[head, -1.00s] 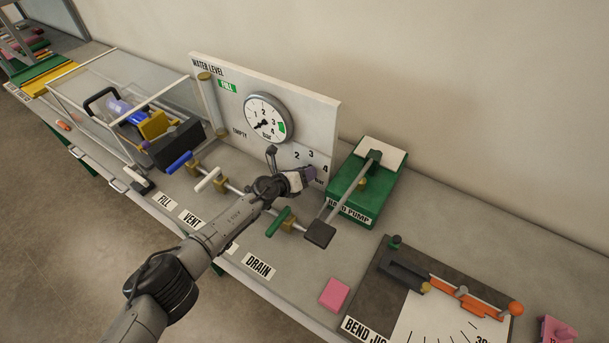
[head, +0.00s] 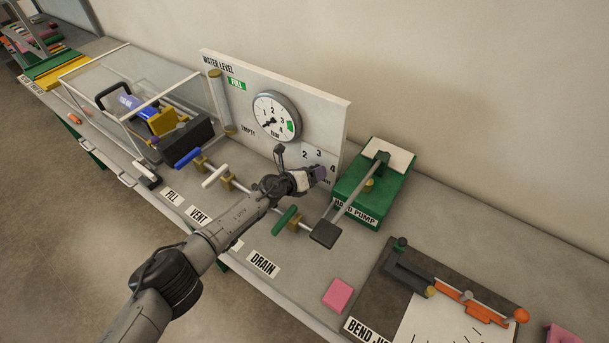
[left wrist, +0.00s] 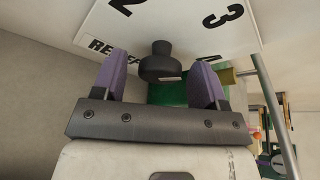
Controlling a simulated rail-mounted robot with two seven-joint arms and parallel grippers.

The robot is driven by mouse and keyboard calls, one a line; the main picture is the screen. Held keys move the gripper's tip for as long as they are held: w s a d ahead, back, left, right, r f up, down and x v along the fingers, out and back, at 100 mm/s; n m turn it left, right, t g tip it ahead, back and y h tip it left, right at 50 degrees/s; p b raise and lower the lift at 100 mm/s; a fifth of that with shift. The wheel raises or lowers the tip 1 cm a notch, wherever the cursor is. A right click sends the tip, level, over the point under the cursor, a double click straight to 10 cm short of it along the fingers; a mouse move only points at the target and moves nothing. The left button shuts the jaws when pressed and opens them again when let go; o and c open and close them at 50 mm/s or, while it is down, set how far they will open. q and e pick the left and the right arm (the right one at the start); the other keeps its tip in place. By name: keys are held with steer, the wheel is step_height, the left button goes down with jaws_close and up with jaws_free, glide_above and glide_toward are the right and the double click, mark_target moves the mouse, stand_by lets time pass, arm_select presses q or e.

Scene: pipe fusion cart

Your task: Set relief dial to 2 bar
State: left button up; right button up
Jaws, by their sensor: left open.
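The relief dial is a dark round knob (left wrist: 162,62) on the lower part of the white panel (left wrist: 185,25), with the numbers 2 and 3 printed by it in the left wrist view. My left gripper (left wrist: 160,80) is open, its two purple fingers on either side of the knob with gaps showing. In the head view the left gripper (head: 320,173) is in front of the panel's lower right and hides the knob. A light mark shows on the knob's edge, but I cannot tell its setting. My right gripper is not in view.
A round pressure gauge (head: 275,116) is on the panel above. The green hand pump (head: 372,190) with its lever stands close to the right of my gripper. A pink block (head: 338,295) lies in front.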

arm_select(q)
steer(key=p+v, duration=0.7)
steer(key=v, duration=0.6)
steer(key=shift+s+a, duration=0.25)
steer(key=shift+s, duration=0.05)
steer(key=shift+r, duration=0.1)
